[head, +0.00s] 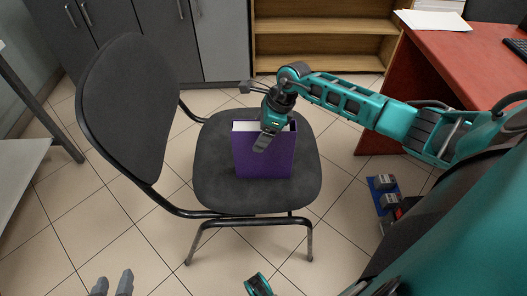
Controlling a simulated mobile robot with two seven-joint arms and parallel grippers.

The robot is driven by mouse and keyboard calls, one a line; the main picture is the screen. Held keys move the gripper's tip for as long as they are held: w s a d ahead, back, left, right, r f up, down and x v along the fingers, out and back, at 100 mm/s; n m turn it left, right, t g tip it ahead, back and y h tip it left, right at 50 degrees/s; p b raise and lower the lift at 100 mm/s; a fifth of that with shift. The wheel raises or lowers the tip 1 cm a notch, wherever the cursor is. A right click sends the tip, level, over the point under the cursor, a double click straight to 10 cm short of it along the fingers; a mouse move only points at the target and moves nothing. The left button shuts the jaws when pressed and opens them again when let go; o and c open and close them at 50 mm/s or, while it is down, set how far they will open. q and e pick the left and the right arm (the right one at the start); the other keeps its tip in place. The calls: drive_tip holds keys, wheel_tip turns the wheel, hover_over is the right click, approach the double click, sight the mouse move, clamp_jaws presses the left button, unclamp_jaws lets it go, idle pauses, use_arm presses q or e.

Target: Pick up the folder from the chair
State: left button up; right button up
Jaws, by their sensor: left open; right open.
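A purple folder (262,161) stands upright on the dark grey seat of the chair (211,150), its white paper edge showing along the top. My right gripper (264,140) is open at the folder's upper edge. One grey finger shows in front of the folder's near face. I cannot tell where the other finger is relative to the folder, or whether there is contact. My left gripper (112,284) is open and empty at the bottom left edge of the view, with only its two grey fingertips showing, away from the chair.
A red desk (455,65) with papers (433,20) stands at the right. A wooden shelf (322,50) and grey cabinets (160,42) line the back. A light table (22,155) is at the left edge.

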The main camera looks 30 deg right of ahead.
drive_tip(key=shift+c, duration=0.3)
clamp_jaws()
idle(0.6)
